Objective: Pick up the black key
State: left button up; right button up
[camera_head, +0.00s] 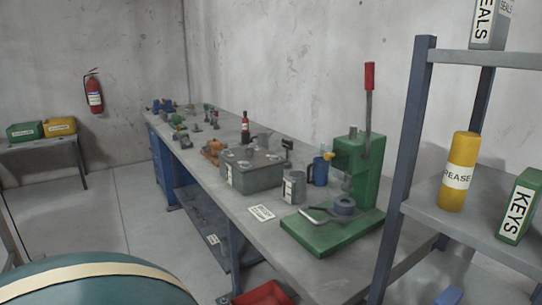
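I cannot make out a black key anywhere in the head view. A green box labelled KEYS (518,207) stands on the grey shelf (428,203) at the right; its inside is hidden. Neither of my grippers is in view.
A long grey workbench (277,237) holds a green press (358,165), a grey metal box (252,171), a grey can and a blue mug. A yellow grease tube (459,172) stands beside the KEYS box. A red bin (263,294) is low in front.

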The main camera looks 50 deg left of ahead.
aim_at(287, 144)
jog(key=u, duration=1.5)
